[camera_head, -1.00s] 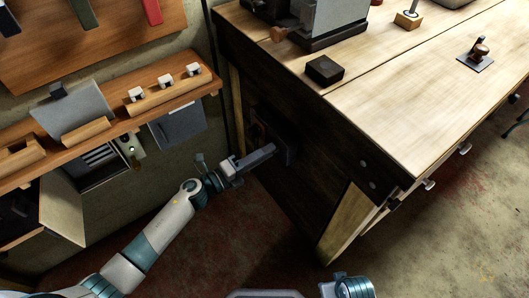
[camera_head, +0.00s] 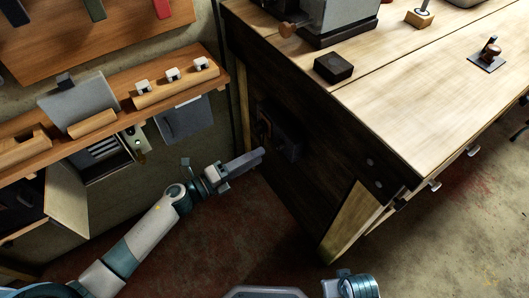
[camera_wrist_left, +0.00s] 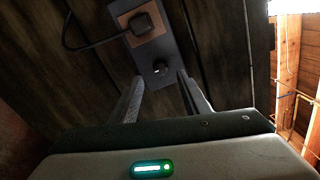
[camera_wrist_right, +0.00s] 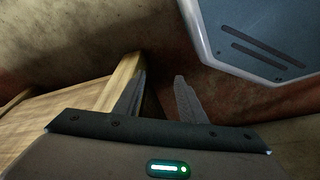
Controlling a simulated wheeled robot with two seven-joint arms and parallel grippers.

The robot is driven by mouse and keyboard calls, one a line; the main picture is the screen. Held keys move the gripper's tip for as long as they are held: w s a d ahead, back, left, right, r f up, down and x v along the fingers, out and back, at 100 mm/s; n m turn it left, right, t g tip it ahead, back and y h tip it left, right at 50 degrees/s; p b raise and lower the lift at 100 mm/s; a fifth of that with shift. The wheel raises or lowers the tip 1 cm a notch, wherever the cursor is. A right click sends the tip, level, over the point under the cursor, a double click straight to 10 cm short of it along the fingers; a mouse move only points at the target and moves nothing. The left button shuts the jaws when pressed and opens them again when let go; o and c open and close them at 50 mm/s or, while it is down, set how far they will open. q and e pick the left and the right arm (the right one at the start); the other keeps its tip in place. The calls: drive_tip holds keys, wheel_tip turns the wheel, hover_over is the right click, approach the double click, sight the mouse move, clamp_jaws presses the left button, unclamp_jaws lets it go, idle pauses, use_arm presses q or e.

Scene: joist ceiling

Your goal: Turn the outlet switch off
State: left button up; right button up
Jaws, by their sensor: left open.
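A grey outlet plate (camera_wrist_left: 153,62) is fixed to the dark side panel of the workbench. In the left wrist view a black plug with a cord (camera_wrist_left: 142,24) sits in its upper part. A small round dark switch knob (camera_wrist_left: 161,68) is below the plug; its setting is not clear. The outlet also shows as a dark box in the head view (camera_head: 286,134). My left gripper (camera_head: 258,158) is open and empty, pointing at the outlet from a short distance, with the knob between its fingers in the wrist view. My right gripper (camera_wrist_right: 160,92) is open and empty, low near a wooden leg.
The workbench top (camera_head: 400,90) carries a dark block (camera_head: 334,67) and a grey machine (camera_head: 325,20). A wooden shelf (camera_head: 110,110) with several items lines the left wall, above an open grey box (camera_head: 100,155). The floor between wall and bench is free.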

use_arm(q)
drive_tip(key=b+v, duration=0.1)
drive_tip(key=v, duration=1)
use_arm(e)
wheel_tip(320, 180, up, 5)
drive_tip(key=shift+f, duration=0.2)
use_arm(q)
drive_tip(key=shift+s+a, duration=0.1)
drive_tip(key=shift+a, duration=0.05)
